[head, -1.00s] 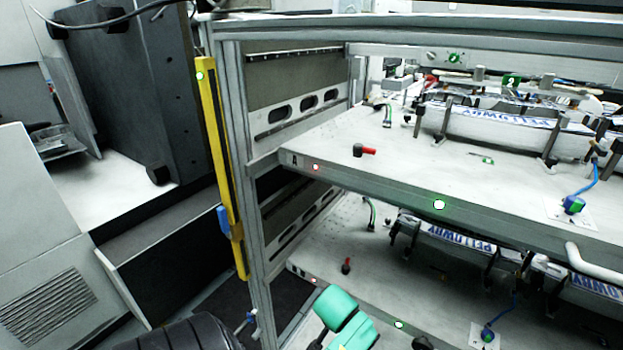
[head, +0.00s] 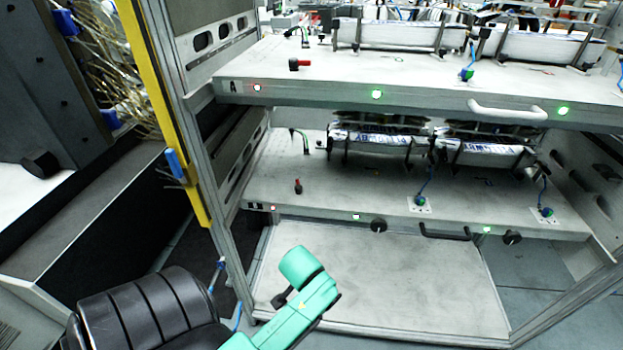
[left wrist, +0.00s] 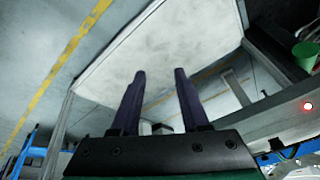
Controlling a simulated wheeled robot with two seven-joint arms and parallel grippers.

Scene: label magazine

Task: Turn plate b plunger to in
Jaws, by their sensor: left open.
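Plate B (head: 350,204) is the lower shelf of the rack. Its plunger, a small upright knob with a red part and dark base (head: 298,186), stands near the plate's left front corner. My left arm's black and green links show low in the head view, below and in front of plate B; its fingertips cannot be made out there. In the left wrist view my left gripper (left wrist: 160,74) has two dark fingers spread apart with nothing between them. A red light (left wrist: 308,105) on a rack edge shows at its right. My right gripper is not in view.
Plate A (head: 330,85), the upper shelf, overhangs plate B and carries a similar red plunger (head: 300,64). Label holders (head: 385,138) stand at plate B's back. A yellow post (head: 165,110) stands left. Black knobs (head: 378,226) stick out below plate B's front edge.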

